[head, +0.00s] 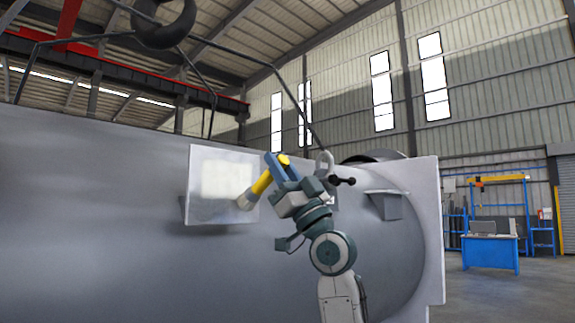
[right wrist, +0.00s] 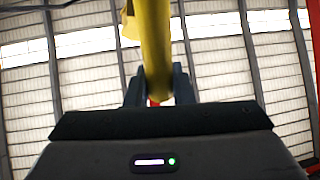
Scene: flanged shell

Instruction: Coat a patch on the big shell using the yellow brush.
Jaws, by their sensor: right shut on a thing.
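The big shell (head: 90,220) is a large grey cylinder lying across the head view. A pale square patch (head: 224,215) is on its side, with a cream-coloured area (head: 225,180) in its upper middle. My right gripper (head: 272,168) is shut on the yellow brush (head: 262,183). The brush slants down to the left, and its pale head (head: 244,201) is in front of the lower right part of the patch. I cannot tell whether the bristles touch it. In the right wrist view the yellow handle (right wrist: 155,45) stands between the fingers (right wrist: 158,88). My left gripper is not in view.
Brackets (head: 388,204) stick out from the shell right of my right arm. A dark ring with sling lines (head: 163,25) hangs above the shell. A blue workbench (head: 490,252) stands far right on open floor.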

